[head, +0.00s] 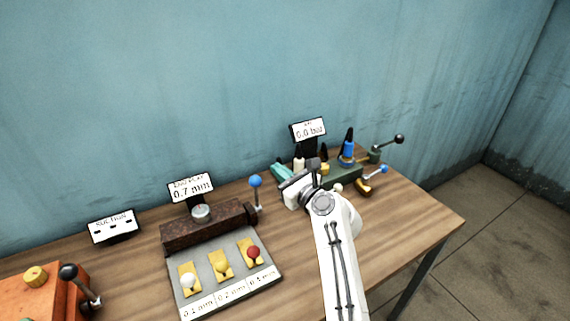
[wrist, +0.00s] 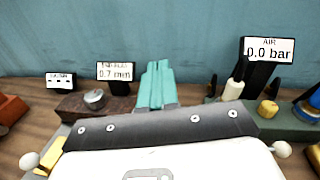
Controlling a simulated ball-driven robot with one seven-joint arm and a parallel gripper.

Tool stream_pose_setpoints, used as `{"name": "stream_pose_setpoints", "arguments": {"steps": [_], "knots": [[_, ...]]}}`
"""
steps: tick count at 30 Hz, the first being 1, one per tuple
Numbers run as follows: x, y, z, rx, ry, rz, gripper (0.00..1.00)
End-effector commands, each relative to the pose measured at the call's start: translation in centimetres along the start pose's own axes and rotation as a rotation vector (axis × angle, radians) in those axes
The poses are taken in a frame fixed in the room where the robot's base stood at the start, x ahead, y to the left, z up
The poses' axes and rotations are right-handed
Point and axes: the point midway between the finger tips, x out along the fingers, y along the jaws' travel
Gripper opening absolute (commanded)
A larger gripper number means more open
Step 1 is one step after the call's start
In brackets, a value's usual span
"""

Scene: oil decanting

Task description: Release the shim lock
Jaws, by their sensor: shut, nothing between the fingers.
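The shim station is a grey plate (head: 222,277) with a rusty brown block (head: 205,229) behind it. Shims with white (head: 188,281), yellow (head: 221,266) and red (head: 253,252) knobs lie on the plate. A blue-ball lever (head: 255,182) stands upright at the block's right end; I take it for the shim lock. My gripper (head: 276,168) has teal fingers, shut and empty, right of the lever and apart from it. In the wrist view the closed fingers (wrist: 157,66) point toward the wall, and I cannot make out the lever there.
A display (head: 191,187) reads 0.7 mm. A green fixture (head: 343,176) with bottle-like parts, levers and an AIR display (head: 308,130) reading 0.0 bar stands at right. An orange box (head: 40,296) and a black-ball lever (head: 70,273) are at left. Bare table lies right of the plate.

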Motion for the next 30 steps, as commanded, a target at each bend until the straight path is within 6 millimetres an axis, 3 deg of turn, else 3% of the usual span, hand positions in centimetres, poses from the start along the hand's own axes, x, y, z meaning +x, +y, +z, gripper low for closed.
{"name": "stream_pose_setpoints", "arguments": {"steps": [7,20,23,25,30], "knots": [[-1.5,-0.4,2.0,0.0,0.0,0.0,0.0],[-1.8,-0.5,2.1,-0.005,0.004,0.0,0.0],[-2.9,-0.6,0.5,-0.072,0.038,0.006,0.0],[-4.7,-0.7,-1.7,-0.179,0.09,0.019,0.0],[-12.3,-0.6,-9.5,-0.592,0.294,0.119,0.0]]}}
